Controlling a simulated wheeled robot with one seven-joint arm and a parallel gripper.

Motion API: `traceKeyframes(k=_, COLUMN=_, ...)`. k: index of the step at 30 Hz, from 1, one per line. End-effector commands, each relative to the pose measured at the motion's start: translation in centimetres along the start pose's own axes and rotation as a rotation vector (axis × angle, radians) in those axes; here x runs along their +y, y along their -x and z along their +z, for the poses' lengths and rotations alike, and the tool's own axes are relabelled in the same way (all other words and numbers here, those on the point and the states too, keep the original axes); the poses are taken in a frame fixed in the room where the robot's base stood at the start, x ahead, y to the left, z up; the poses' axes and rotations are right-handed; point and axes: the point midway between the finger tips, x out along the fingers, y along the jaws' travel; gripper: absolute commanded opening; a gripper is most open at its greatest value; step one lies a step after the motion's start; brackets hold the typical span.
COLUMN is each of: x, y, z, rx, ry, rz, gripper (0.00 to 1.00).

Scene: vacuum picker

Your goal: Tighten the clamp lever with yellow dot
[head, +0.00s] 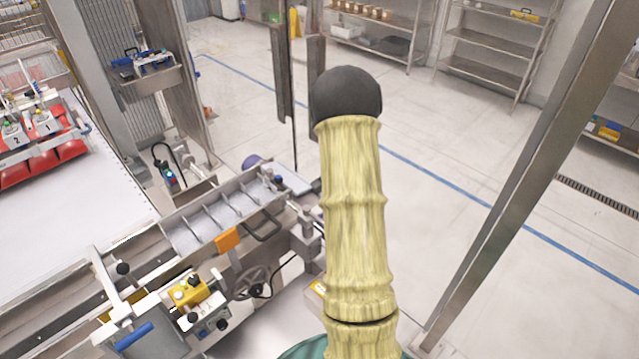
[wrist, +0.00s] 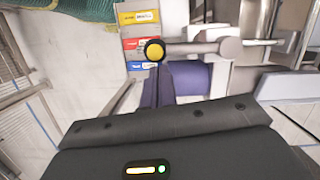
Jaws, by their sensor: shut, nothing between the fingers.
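In the wrist view a round black knob with a yellow dot (wrist: 154,51) faces the camera. It appears to be the end of the clamp lever, beside a grey metal bar (wrist: 200,48). A thin dark rod runs down below the knob. My gripper (wrist: 165,118) shows as a dark body across the bottom of the wrist view, shut and empty. The knob is beyond its upper edge, with no visible contact. In the head view my yellow-sleeved arm fills the middle, and I cannot make out the gripper or the yellow dot there.
A purple cylinder (wrist: 180,82) sits behind the knob, with yellow, red and blue labels (wrist: 140,43) to its left. In the head view the machine's slotted metal conveyor (head: 225,212) and a handwheel (head: 250,283) lie left of my arm. A steel post (head: 530,165) stands right; the floor between is clear.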

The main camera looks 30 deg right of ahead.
Motion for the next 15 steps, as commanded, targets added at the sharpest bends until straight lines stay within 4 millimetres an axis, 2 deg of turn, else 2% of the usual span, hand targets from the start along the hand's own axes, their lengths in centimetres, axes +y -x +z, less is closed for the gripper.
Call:
traceKeyframes(k=5, x=-0.1, y=0.3, z=-0.5, rx=-0.003, ry=0.003, rz=0.001, gripper=0.00)
traceKeyframes(k=13, x=-0.3, y=1.8, z=-3.3, rx=0.000, ry=0.012, rz=0.002, gripper=0.00)
traceKeyframes(k=15, x=-0.4, y=2.6, z=-3.2, rx=0.003, ry=0.015, rz=0.000, gripper=0.00)
